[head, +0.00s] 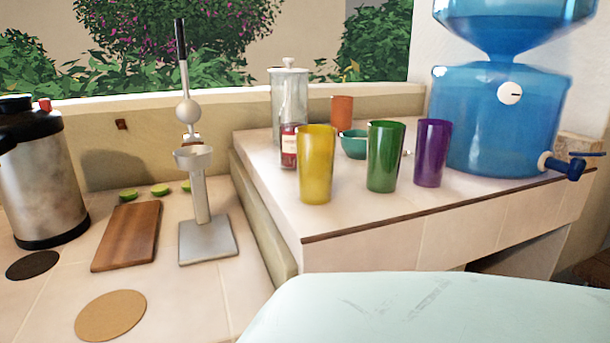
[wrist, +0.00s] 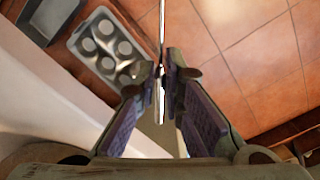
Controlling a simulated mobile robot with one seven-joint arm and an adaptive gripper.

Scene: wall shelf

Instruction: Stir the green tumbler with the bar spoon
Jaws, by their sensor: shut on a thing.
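The green tumbler (head: 385,157) stands upright on the raised tiled shelf in the head view, between the yellow tumbler (head: 316,165) and the purple tumbler (head: 432,154). Its inside is mostly hidden. My gripper (wrist: 164,82) shows only in the wrist view, shut on a thin metal rod, which looks like the bar spoon (wrist: 162,30). The rod runs between the fingertips; its bowl cannot be made out. The wrist view shows no tumbler, so the gripper's distance from the green one cannot be told.
A blue water dispenser (head: 500,120) stands right of the tumblers. Behind them are a teal bowl (head: 354,144), an orange cup (head: 341,112), a red-labelled bottle (head: 289,148) and a glass jar (head: 290,90). A citrus press (head: 208,243) stands left. A muffin tin (wrist: 108,50) lies beyond my fingers.

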